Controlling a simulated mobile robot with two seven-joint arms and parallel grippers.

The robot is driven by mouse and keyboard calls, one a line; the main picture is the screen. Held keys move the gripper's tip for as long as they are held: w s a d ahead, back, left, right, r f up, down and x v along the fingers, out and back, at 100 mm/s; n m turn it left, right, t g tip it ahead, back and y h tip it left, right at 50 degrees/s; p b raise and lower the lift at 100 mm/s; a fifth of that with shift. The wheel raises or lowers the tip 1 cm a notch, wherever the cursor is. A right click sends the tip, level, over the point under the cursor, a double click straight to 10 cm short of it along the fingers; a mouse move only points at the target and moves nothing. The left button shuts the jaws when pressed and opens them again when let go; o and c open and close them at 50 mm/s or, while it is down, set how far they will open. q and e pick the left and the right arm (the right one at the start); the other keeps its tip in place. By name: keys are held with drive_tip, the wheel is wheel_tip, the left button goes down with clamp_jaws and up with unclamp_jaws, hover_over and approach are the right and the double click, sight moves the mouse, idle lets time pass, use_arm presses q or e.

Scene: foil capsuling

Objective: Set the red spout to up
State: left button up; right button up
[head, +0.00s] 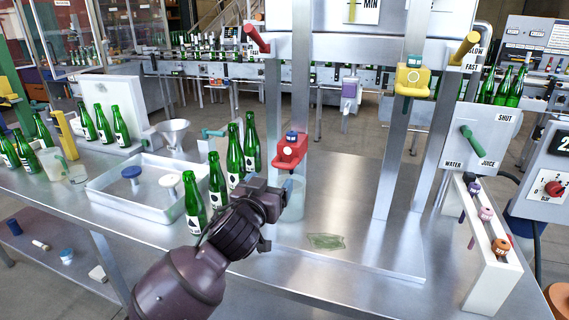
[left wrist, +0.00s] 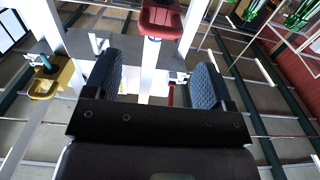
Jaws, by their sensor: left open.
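The red spout (head: 290,152) with a small blue top is mounted on the metal post of the frame, above the steel bench. It also shows at the top of the left wrist view (left wrist: 160,22), beyond the fingers. My left gripper (head: 277,210) is below and slightly in front of the red spout, apart from it. Its two dark padded fingers (left wrist: 155,82) are spread wide with nothing between them. A clear glass (head: 292,200) stands under the spout, partly hidden behind my gripper. My right gripper is in neither view.
Green bottles (head: 235,155) stand close left of my left gripper. A red lever (head: 257,40) is above.

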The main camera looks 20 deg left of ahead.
sight(282, 167)
use_arm(q)
drive_tip(key=w, duration=1)
drive_tip(key=shift+w+d, duration=0.2)
drive_tip(key=shift+w, duration=0.1)
drive_tip(key=c, duration=1)
drive_tip(key=shift+o, duration=0.2)
drive_tip(key=shift+r, duration=0.1)
